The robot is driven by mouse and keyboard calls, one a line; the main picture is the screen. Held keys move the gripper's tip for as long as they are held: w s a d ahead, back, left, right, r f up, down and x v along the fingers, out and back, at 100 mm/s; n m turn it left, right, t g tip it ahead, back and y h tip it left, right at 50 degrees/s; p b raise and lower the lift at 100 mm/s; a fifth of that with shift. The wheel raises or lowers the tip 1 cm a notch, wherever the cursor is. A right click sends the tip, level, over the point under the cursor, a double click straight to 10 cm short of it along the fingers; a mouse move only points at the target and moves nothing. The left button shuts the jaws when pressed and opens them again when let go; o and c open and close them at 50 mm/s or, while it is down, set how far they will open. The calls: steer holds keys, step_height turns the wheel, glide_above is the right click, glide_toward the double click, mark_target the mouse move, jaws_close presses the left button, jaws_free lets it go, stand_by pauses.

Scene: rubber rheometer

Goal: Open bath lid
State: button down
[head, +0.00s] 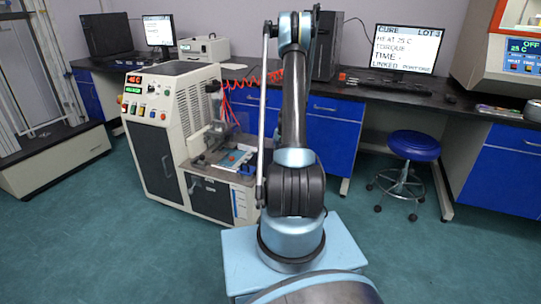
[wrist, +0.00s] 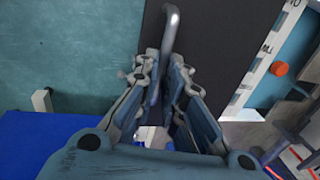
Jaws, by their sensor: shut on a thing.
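In the wrist view my gripper (wrist: 166,72) has its two fingers on either side of a bent grey metal handle (wrist: 171,22). It is shut on this handle. The handle stands out from a flat dark panel (wrist: 225,40); I cannot tell for sure that this panel is the bath lid, or how far it is tilted. In the head view the cream machine (head: 170,90) stands at the left, with a low front bench holding a blue plate (head: 225,163). My arm stands in the middle of that view, and the gripper does not show there.
In the wrist view an orange knob (wrist: 280,68) sits on a blue plate beyond a white marked strip. The head view shows a dark counter (head: 390,85) along the wall, a blue stool (head: 413,145) at the right, red coiled hoses (head: 245,82), and open floor in front.

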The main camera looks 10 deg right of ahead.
steer(key=shift+d, duration=0.15)
steer(key=c, duration=1.7)
jaws_free()
steer(key=r, duration=0.4)
steer(key=s+d+r, duration=0.1)
steer(key=r, duration=0.2)
steer(key=d+r, duration=0.1)
steer(key=r, duration=0.3)
steer(key=shift+s+r, duration=0.25)
steer(key=shift+r, duration=0.1)
